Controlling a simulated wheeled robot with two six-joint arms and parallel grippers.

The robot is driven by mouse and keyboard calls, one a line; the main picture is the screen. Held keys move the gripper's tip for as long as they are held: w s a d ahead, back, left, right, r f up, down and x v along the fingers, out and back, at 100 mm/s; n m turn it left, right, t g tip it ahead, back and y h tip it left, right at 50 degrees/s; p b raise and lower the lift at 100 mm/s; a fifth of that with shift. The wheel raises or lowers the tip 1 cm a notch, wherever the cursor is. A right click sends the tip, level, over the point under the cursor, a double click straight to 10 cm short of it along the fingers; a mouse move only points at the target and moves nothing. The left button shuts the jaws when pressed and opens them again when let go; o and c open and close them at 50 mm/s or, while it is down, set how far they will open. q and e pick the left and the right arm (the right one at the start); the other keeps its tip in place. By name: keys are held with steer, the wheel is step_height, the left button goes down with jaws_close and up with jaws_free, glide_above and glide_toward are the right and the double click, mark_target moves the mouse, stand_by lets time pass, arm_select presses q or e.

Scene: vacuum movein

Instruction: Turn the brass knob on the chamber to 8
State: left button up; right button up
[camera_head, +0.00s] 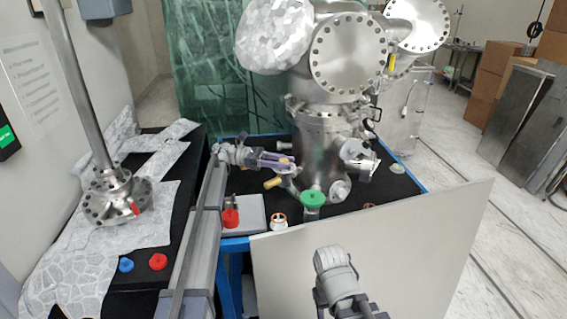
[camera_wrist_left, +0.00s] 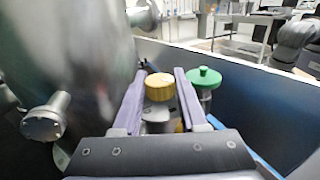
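The steel vacuum chamber (camera_head: 322,150) stands on the black-topped table. My left gripper (camera_head: 286,161) reaches in from the left to the chamber's lower side, with its purple fingers level. In the left wrist view the brass knob (camera_wrist_left: 159,87) sits between the two fingers (camera_wrist_left: 160,98), with a finger close on each side. The fingers are apart; I cannot tell whether they touch the knob. No scale or number on the knob is readable. A second yellowish handle (camera_head: 274,182) shows just below the gripper. My right gripper is not in view.
A red part (camera_head: 230,217) on a grey plate and a small ring (camera_head: 279,220) lie near the table's front. A white panel (camera_head: 400,250) stands in front. A flanged column (camera_head: 118,198) stands on the left.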

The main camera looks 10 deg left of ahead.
arm_select(q)
steer(key=o, duration=0.5)
steer(key=shift+w+a, duration=0.2)
steer(key=shift+a, duration=1.05)
steer(key=shift+w+a, duration=0.15)
steer(key=shift+a, duration=1.15)
steer(key=shift+w+a, duration=0.2)
steer(key=shift+a, duration=1.05)
